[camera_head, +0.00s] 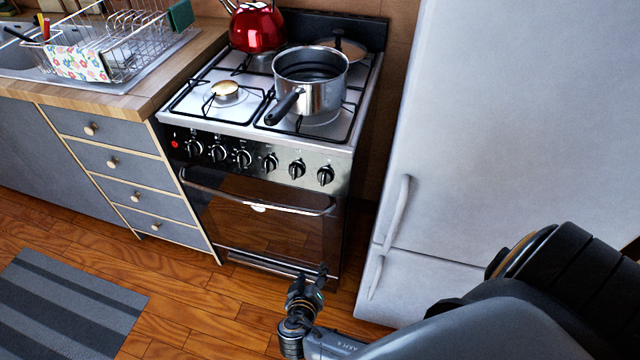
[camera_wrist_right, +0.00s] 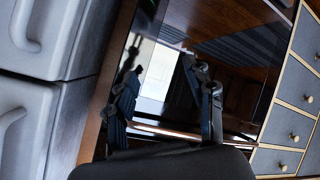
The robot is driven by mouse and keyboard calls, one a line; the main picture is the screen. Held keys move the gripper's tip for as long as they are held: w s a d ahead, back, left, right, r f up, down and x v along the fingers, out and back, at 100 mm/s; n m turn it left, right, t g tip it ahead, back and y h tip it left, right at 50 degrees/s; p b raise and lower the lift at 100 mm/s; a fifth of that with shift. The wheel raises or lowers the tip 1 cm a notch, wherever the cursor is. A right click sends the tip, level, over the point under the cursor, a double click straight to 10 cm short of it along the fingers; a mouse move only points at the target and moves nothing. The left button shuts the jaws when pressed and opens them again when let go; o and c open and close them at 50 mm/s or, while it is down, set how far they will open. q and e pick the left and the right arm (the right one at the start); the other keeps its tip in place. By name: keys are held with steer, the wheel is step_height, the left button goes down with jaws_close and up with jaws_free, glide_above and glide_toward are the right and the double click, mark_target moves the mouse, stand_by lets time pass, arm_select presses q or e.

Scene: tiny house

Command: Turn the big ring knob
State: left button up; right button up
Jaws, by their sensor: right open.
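The stove (camera_head: 262,110) has a row of several dark knobs on its steel front panel. I cannot tell which is the big ring knob. My right gripper (camera_head: 312,282) is low in front of the oven door, well below the knobs and touching none of them. In the right wrist view its fingers (camera_wrist_right: 165,90) are apart with nothing between them, facing the dark oven glass; no knobs are clearly visible there. My left gripper is not in view.
A steel pot (camera_head: 311,84) stands on the front right burner, its handle pointing forward. A red kettle (camera_head: 257,27) is behind it. The oven handle (camera_head: 258,203) crosses below the knobs. A fridge (camera_head: 500,110) stands right of the stove, drawers (camera_head: 120,165) left.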

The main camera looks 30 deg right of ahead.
step_height(320, 180, up, 14)
steer(key=w+m+t+h, duration=0.3)
steer(key=m+h, duration=0.1)
steer(key=m, duration=0.1)
steer(key=m+h, duration=0.2)
steer(key=m, duration=0.2)
glide_toward(323, 176)
steer(key=p+x, duration=0.1)
steer(key=x, duration=0.6)
steer(key=shift+s, duration=0.1)
steer(key=shift+x, duration=0.85)
jaws_close()
